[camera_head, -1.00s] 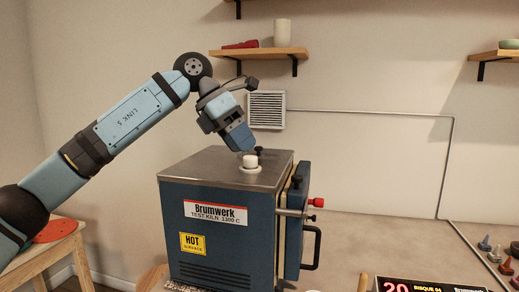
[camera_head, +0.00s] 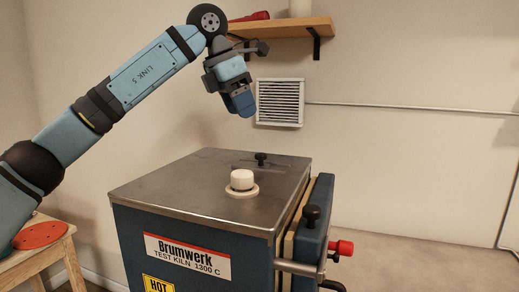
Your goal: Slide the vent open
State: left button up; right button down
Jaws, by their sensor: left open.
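The blue kiln (camera_head: 190,222) has a flat grey metal top (camera_head: 180,185). A low plate with a small black knob (camera_head: 262,158) lies toward the back of this top. A white plug (camera_head: 242,180) sits on a pale ring (camera_head: 243,192) in front of the knob. A white louvred vent grille (camera_head: 280,102) is on the wall behind. My left gripper (camera_head: 243,108) is open and empty, pointing down in the air above the kiln top, apart from the knob and plug. My right gripper is out of view.
A wooden shelf (camera_head: 285,29) hangs above the grille. The kiln door at the right carries a black knob (camera_head: 312,215) and a red-tipped handle (camera_head: 342,248). A wooden stool (camera_head: 45,258) with a red disc (camera_head: 40,235) stands at left.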

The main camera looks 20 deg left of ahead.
aim_at(261, 154)
pick_arm(q)
jog(key=x, duration=1.1)
jog(key=shift+w+a+b, duration=0.1)
jog(key=shift+b, duration=0.25)
jog(key=shift+r, duration=0.1)
grip_shut()
